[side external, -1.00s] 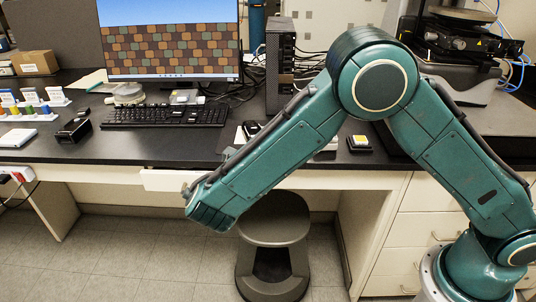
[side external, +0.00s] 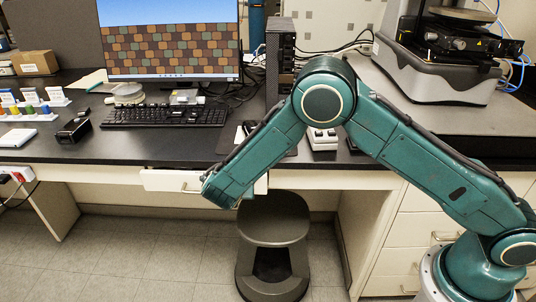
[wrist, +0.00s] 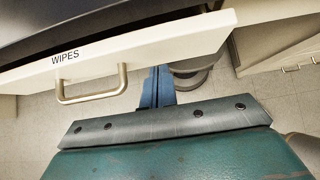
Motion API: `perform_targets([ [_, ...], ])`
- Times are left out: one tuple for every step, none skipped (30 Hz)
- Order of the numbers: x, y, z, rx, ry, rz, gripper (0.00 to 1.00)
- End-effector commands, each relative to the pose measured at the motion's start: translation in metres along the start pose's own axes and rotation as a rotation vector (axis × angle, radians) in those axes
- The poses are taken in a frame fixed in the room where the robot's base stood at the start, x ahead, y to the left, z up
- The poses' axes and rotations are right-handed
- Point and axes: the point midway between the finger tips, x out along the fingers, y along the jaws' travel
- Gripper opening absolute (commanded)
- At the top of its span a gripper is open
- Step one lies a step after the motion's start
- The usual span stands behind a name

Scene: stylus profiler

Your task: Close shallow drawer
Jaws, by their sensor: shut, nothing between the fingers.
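The shallow drawer (side external: 172,180) under the desk's front edge has a white front and appears to stand slightly out. In the wrist view its front (wrist: 150,50) carries the label WIPES and a metal bar handle (wrist: 92,90). My gripper (wrist: 160,72) shows there as blue fingers, shut and empty. The fingertips are at the lower edge of the drawer front, right of the handle; I cannot tell whether they touch it. In the side view my arm hides the fingers and part of the drawer front.
A dark stool (side external: 273,230) stands on the floor below the drawer. The black desktop (side external: 150,150) holds a keyboard (side external: 165,115), a monitor (side external: 170,45) and small items. A profiler instrument (side external: 440,60) stands at right, above white drawers (side external: 425,235). Floor at left is clear.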

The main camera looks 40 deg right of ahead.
Motion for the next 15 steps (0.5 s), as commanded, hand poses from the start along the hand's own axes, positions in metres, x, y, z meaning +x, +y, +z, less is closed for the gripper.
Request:
perform_targets([
  [0.0029,-0.0003,0.0028,0.001,0.000,-0.001,0.00],
  [0.0040,-0.0003,0.0038,0.000,0.000,-0.001,0.00],
  [0.0051,-0.0003,0.0048,0.000,0.000,-0.001,0.00],
  [0.0057,-0.0003,0.0054,0.000,0.000,-0.001,0.00],
  [0.0061,-0.0003,0.0059,0.000,0.000,-0.001,0.00],
  [0.0066,-0.0003,0.0063,-0.001,0.000,-0.001,0.00],
  [0.0067,-0.0003,0.0065,-0.001,0.000,-0.001,0.00],
  [0.0068,-0.0003,0.0066,-0.001,0.000,-0.001,0.00],
  [0.0069,-0.0003,0.0067,-0.001,0.000,0.000,0.00],
  [0.0069,-0.0002,0.0067,-0.001,0.000,0.000,0.00],
  [0.0068,-0.0003,0.0067,-0.001,0.000,0.000,0.00],
  [0.0068,-0.0003,0.0067,-0.001,0.000,0.000,0.00],
  [0.0068,-0.0003,0.0067,-0.001,0.000,-0.001,0.00],
  [0.0068,-0.0003,0.0067,-0.001,0.000,-0.001,0.00],
  [0.0068,-0.0003,0.0067,-0.001,0.000,-0.001,0.00],
])
